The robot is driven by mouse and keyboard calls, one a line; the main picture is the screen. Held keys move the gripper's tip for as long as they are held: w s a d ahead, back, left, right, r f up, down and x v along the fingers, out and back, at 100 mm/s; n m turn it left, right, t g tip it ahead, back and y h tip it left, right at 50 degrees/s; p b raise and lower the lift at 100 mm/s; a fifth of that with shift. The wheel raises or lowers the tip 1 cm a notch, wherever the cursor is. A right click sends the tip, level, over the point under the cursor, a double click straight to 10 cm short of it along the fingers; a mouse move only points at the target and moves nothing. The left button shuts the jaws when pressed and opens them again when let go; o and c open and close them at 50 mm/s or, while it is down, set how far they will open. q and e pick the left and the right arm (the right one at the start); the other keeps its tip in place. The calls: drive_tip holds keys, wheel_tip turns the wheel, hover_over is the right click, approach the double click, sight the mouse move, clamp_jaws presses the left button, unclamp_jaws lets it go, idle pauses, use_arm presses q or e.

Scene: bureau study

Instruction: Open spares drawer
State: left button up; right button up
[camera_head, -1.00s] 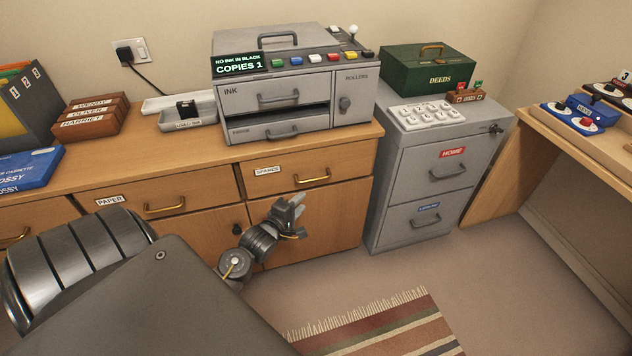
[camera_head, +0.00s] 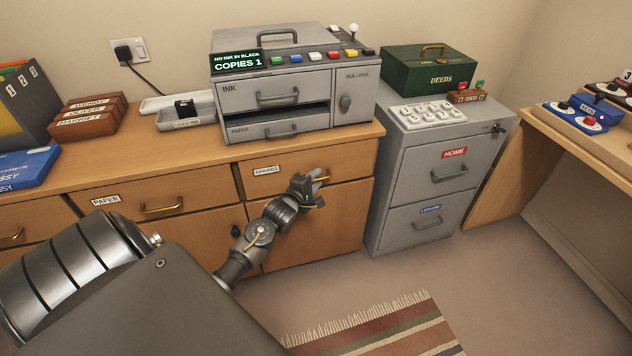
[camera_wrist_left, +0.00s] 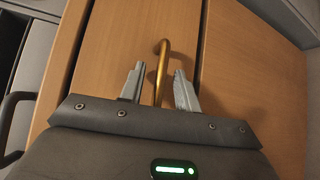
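The spares drawer (camera_head: 258,187) is a wooden drawer with a white "SPARES" label, below the copier on the sideboard. It looks closed, flush with the front. My left gripper (camera_head: 318,181) is in front of its right half, at the brass handle. In the left wrist view the brass handle (camera_wrist_left: 162,62) stands between the two separated fingers of the left gripper (camera_wrist_left: 158,86), nearer the left finger. The fingers are open around the bar, with gaps visible. In the head view the gripper hides most of the handle. My right gripper is not in view.
A grey copier (camera_head: 290,90) stands on the sideboard above. A grey filing cabinet (camera_head: 440,170) stands just right of it. The paper drawer (camera_head: 120,206) is to the left, closed. A striped rug (camera_head: 380,328) lies on open floor in front.

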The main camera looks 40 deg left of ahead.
use_arm(q)
drive_tip(key=shift+w, duration=0.3)
clamp_jaws()
idle(0.3)
